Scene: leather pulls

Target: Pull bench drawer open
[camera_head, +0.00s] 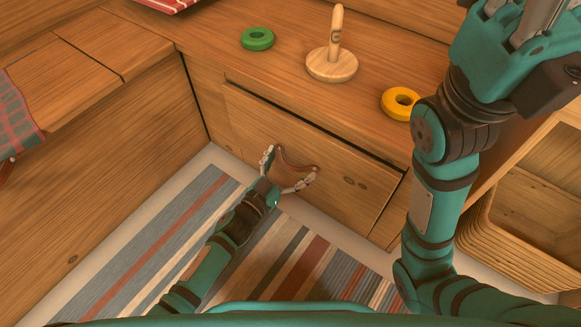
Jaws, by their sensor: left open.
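The bench drawer (345,184) is a wide wooden front below the bench top, with a dark gap along its upper edge. A brown leather pull (297,166) hangs in a loop on its front. My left gripper (288,168) is open at the drawer front, with one finger on each side of the leather pull. I cannot tell whether the fingers touch the leather. My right gripper (515,22) is raised at the top right, above the bench, and its fingertips are cut off by the frame edge.
On the bench top stand a wooden peg on a round base (332,64), a green ring (257,38) and a yellow ring (401,103). A striped rug (150,255) covers the floor before the drawer.

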